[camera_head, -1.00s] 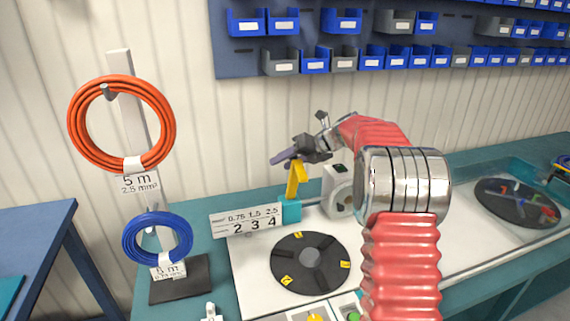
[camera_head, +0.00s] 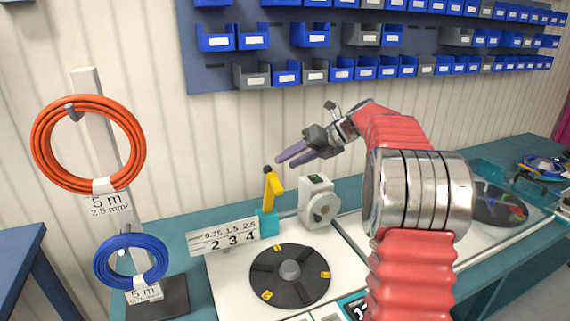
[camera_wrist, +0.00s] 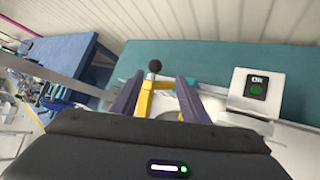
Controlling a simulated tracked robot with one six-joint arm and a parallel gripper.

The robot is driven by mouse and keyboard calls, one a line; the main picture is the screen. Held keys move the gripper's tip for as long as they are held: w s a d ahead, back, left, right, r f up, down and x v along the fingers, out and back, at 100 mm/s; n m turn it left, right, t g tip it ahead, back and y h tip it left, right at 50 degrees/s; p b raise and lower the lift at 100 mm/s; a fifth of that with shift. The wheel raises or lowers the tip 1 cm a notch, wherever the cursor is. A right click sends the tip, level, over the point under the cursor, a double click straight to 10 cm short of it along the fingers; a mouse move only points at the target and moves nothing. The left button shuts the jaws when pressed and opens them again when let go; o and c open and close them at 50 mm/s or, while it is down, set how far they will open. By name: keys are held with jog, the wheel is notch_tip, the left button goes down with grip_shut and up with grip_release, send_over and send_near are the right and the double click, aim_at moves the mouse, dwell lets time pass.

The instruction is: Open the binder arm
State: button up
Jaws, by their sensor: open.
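The binder arm (camera_head: 272,190) is a yellow lever with a black knob on top. It stands roughly upright from a teal block behind the black turntable (camera_head: 262,285). My gripper (camera_head: 286,160) is open and empty. In the head view its purple-grey fingers point left, just above and to the right of the knob, with a gap visible. In the wrist view the knob (camera_wrist: 155,66) and yellow lever (camera_wrist: 146,101) show between the fingertips (camera_wrist: 160,78). The lever's lower part is hidden there by my gripper.
A white label plate (camera_head: 223,243) stands left of the lever, and a white device (camera_head: 318,202) stands to its right. An orange coil (camera_head: 45,150) and a blue coil (camera_head: 108,262) hang at left. Blue and grey bins (camera_head: 286,74) line the wall.

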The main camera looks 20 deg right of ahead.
jog(key=shift+c, duration=0.2)
jog(key=shift+s+a+r, duration=0.1)
jog(key=shift+s+a, duration=0.05)
jog(key=shift+a, duration=0.1)
jog(key=shift+c, duration=1.4)
jog(key=s+a+n, duration=0.2)
jog(key=a, duration=0.1)
jog(key=s+a+r+n+g+h, duration=0.1)
jog(key=s+a+n, duration=0.1)
jog(key=s+n, duration=0.1)
jog(key=s+a+n, duration=0.3)
jog(key=shift+s+a+r+h, duration=0.25)
jog(key=shift+a+r+h, duration=0.05)
jog(key=shift+a+r, duration=0.05)
grip_shut()
jog(key=s+a+f+n+h, duration=0.2)
jog(key=s+a+f+n, duration=0.1)
jog(key=s+n, duration=0.6)
jog(key=s+a+f+n+h, duration=0.1)
jog(key=s+a+f+n, duration=0.2)
jog(key=s+n, duration=0.6)
jog(key=s+a+f+n+h, duration=0.2)
jog(key=s+a+f+n, duration=0.1)
jog(key=s+n, duration=0.6)
jog(key=s, duration=0.4)
jog(key=shift+n+g+h, duration=0.3)
jog(key=shift+g, duration=0.1)
